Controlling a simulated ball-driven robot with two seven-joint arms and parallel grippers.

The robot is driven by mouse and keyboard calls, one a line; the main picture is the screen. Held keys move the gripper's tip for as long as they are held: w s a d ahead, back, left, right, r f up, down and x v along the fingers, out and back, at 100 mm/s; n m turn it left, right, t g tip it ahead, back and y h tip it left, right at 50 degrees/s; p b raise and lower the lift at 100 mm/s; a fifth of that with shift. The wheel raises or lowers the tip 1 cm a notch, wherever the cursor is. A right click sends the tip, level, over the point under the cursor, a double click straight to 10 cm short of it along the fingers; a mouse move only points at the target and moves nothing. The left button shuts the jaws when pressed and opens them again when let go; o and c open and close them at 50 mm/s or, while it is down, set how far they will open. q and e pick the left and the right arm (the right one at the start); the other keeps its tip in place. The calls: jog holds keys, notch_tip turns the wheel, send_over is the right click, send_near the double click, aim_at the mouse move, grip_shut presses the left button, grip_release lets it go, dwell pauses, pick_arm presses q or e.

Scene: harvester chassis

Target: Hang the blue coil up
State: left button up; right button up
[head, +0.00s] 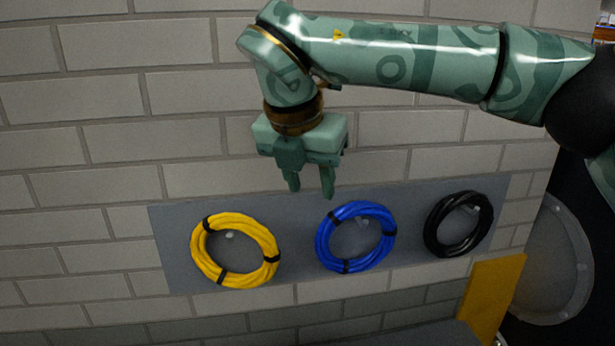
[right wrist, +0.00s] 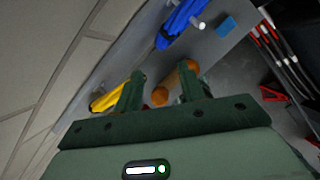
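The blue coil (head: 324,246), a ring bound with black ties, is against the grey panel (head: 300,222) on the brick wall, around a pale peg (head: 362,223). In the right wrist view, part of the blue coil (right wrist: 176,25) shows at the top, with the peg (right wrist: 201,25) sticking out beside it. My right gripper (head: 311,192) points down, above and slightly left of the blue coil in the head view. Its fingers (right wrist: 158,92) are apart, and it does not touch the coil. My left gripper is not in view.
A yellow coil (head: 198,257) is on the panel to the left, a black coil (head: 431,236) to the right. A yellow board (head: 496,290) stands at lower right. An orange cylinder (right wrist: 180,80) shows beyond my fingers, with red-tipped rods (right wrist: 285,55) farther right.

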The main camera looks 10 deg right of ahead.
aim_at(322, 233)
jog(key=x, duration=0.4)
jog(key=p+x, duration=0.1)
jog(key=x, duration=0.3)
jog(key=p+x, duration=0.1)
jog(key=x, duration=0.3)
jog(key=shift+s+d+f, duration=0.1)
jog(key=shift+s+f, duration=0.05)
jog(key=shift+s, duration=0.2)
jog(key=shift+p+x, duration=0.5)
jog(key=shift+x, duration=0.65)
jog(key=shift+w+d+f, duration=0.1)
jog(key=shift+w+f, duration=0.15)
jog(key=shift+f, duration=0.35)
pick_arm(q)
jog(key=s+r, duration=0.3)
pick_arm(e)
jog(key=shift+s, duration=0.1)
grip_shut()
jog(key=shift+r, duration=0.15)
